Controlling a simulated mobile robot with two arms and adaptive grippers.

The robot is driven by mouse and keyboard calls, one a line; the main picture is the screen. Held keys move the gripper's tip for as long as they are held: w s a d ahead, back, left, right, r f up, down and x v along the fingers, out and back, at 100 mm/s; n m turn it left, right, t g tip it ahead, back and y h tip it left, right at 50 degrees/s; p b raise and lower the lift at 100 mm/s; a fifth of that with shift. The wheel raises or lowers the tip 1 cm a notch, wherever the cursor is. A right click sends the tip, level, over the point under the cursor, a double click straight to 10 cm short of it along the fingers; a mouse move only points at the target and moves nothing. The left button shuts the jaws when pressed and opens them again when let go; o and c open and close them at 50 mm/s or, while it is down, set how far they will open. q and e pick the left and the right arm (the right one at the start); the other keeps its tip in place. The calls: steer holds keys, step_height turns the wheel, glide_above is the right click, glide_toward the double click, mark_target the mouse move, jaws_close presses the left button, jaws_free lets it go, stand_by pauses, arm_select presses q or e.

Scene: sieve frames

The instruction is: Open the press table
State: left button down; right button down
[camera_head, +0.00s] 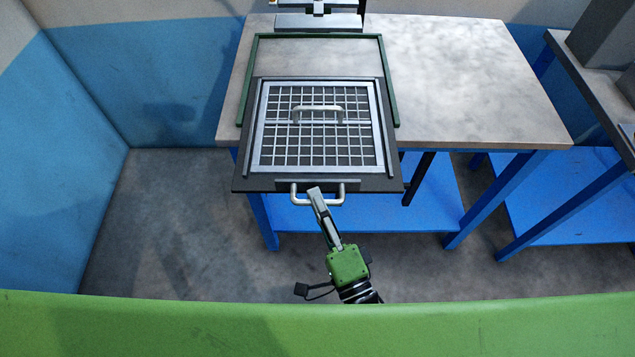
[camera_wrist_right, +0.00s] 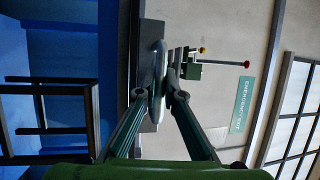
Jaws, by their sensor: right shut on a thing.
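The press table's dark sliding plate (camera_head: 245,170) sticks out past the front edge of the workbench (camera_head: 470,80). A sieve frame (camera_head: 265,135) with a silver grid and a handle on top lies on the plate. A silver front handle (camera_head: 299,198) is on the plate's near edge. My right gripper (camera_head: 316,193) is shut on the front handle from the near side. In the right wrist view the handle (camera_wrist_right: 159,70) is between the two fingers of my right gripper (camera_wrist_right: 164,92). My left gripper is not in view.
Green rails (camera_head: 388,85) flank the plate on the bench. A press (camera_head: 318,20) stands at the back of the bench. A second table (camera_head: 590,90) with grey boxes is at the right. The floor (camera_head: 180,230) at the left is clear.

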steer(key=shift+s+f, duration=0.1)
steer(key=shift+s, duration=0.25)
steer(key=c, duration=2.4)
jaws_free()
steer(key=v, duration=1.2)
